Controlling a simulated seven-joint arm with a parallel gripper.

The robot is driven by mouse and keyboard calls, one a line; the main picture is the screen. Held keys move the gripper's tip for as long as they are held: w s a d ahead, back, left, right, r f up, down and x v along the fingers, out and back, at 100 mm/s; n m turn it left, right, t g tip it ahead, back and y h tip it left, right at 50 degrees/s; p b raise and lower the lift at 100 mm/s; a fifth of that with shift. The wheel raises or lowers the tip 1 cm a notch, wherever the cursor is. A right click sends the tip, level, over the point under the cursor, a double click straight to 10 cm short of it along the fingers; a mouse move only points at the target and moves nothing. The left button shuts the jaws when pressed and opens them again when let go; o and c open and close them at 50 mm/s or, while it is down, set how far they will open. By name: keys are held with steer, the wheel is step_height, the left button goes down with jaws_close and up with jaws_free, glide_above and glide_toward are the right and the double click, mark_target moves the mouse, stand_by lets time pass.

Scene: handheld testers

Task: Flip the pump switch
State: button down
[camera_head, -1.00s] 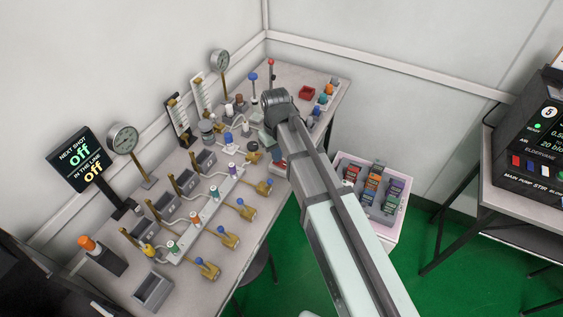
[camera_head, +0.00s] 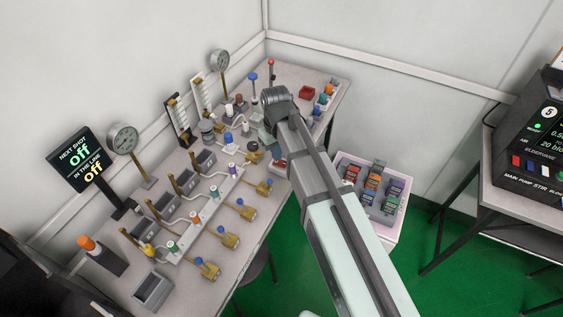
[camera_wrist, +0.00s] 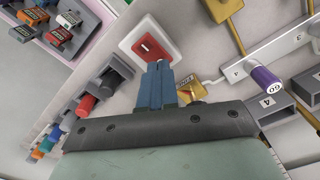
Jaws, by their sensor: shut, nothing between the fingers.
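A red rocker switch (camera_wrist: 151,47) set in a white square plate (camera_wrist: 131,31) lies just past my fingertips in the wrist view. A small white mark shows on its red face. In the head view a red part of it (camera_head: 281,163) shows beside my arm at the bench's right edge. My gripper (camera_wrist: 158,66) is shut and empty, its blue-grey fingers at the switch's near edge. I cannot tell whether they touch it. The black console (camera_head: 540,150) at the right carries a label reading main, pump and stir above or near small coloured switches.
The bench (camera_head: 215,225) holds several brass valves with blue knobs, grey bins and gauges. A yellow-brown piece (camera_wrist: 191,92) lies close to my fingers' right. A pale tray (camera_head: 389,230) of coloured blocks stands right of my arm. A sign (camera_head: 80,160) reads "off" twice.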

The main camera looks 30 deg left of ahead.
steer(key=shift+r, duration=2.8)
steer(key=w+d+f+m, duration=0.35)
steer(key=d+f, duration=0.35)
steer(key=d, duration=0.6)
steer(key=w+d+f+m, duration=0.35)
steer(key=d+f, duration=0.45)
steer(key=d, duration=0.4)
steer(key=s+d+f+m, duration=0.25)
steer(key=d+f, duration=0.25)
steer(key=d, duration=0.6)
steer(key=s+d+f+m, duration=0.25)
steer(key=d+f, duration=0.35)
steer(key=d, duration=0.6)
steer(key=s+f+g, duration=0.3)
steer(key=s+f, duration=0.7)
steer(key=s, duration=0.4)
steer(key=s+f+g, duration=0.3)
steer(key=s+f, duration=0.6)
steer(key=s, duration=0.6)
steer(key=shift+a+f+g, duration=0.4)
